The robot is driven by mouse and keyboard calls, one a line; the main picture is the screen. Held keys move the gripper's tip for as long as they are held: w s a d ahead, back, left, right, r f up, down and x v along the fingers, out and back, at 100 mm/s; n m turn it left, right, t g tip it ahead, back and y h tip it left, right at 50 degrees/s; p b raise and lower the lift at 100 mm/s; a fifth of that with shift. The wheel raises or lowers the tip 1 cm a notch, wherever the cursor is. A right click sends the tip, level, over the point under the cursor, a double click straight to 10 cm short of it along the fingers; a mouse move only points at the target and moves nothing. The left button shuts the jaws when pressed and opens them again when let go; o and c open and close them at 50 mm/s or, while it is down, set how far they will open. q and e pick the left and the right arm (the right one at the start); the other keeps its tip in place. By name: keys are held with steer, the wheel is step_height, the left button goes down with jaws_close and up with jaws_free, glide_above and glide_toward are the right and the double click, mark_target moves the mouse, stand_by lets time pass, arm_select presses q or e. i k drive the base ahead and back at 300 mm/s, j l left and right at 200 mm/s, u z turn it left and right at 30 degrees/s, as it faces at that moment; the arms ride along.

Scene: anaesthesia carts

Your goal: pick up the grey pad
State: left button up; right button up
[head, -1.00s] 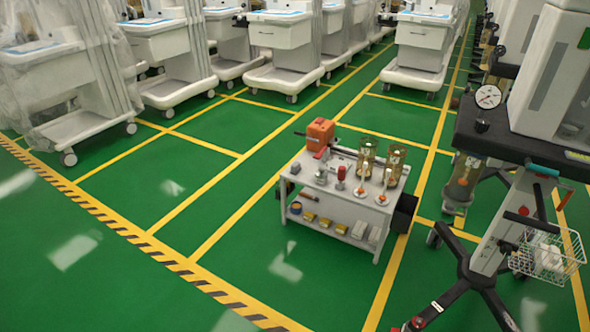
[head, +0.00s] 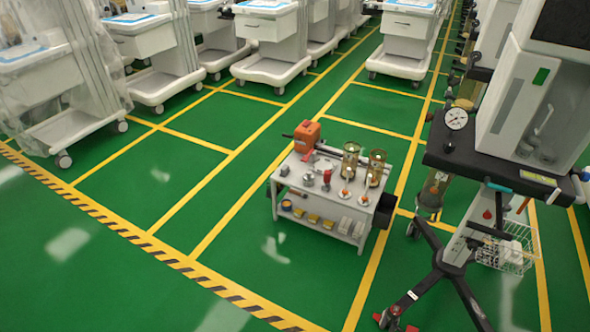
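I cannot make out a grey pad for certain. A small white-grey work cart (head: 311,196) stands on the green floor near the middle of the head view. Its top carries an orange box (head: 307,134), a red-topped item (head: 327,175), small metal parts and two amber glass cylinders (head: 376,168). Its lower shelf holds several small yellow pieces (head: 313,218) and pale grey blocks (head: 344,225), too small to identify. Neither of my grippers is in view.
An anaesthesia machine on a black wheeled stand (head: 440,275), with a gauge (head: 456,118) and wire basket (head: 507,255), stands close at right. White carts (head: 268,45) line the back. Green floor is free in front, past a striped line (head: 150,240).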

mark_target(285, 171)
steer(key=i+j+z, duration=0.2)
steer(key=z, duration=0.2)
steer(key=i+j+z, duration=0.45)
steer(key=j+z, duration=0.15)
steer(key=z, duration=0.15)
